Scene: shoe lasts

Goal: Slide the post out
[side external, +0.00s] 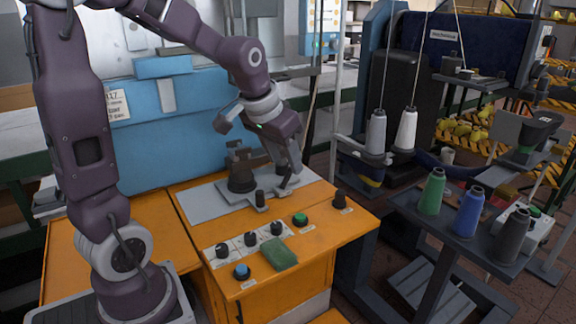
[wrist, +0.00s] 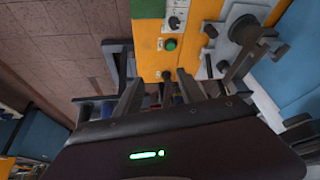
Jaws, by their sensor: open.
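Two short dark upright posts could be the task's post; I cannot tell which one is meant. One post (side external: 340,200) stands at the right side of the orange cabinet top and shows between my fingers in the wrist view (wrist: 167,76). Another post (side external: 260,199) stands at the front edge of the grey plate (side external: 205,201). My gripper (side external: 287,186) is above the plate's right part, left of the first post, fingers pointing down. In the wrist view my gripper (wrist: 158,80) is open, with nothing visibly held.
A dark stepped fixture (side external: 241,176) stands behind. Thread cones (side external: 432,192) stand on a tray at right.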

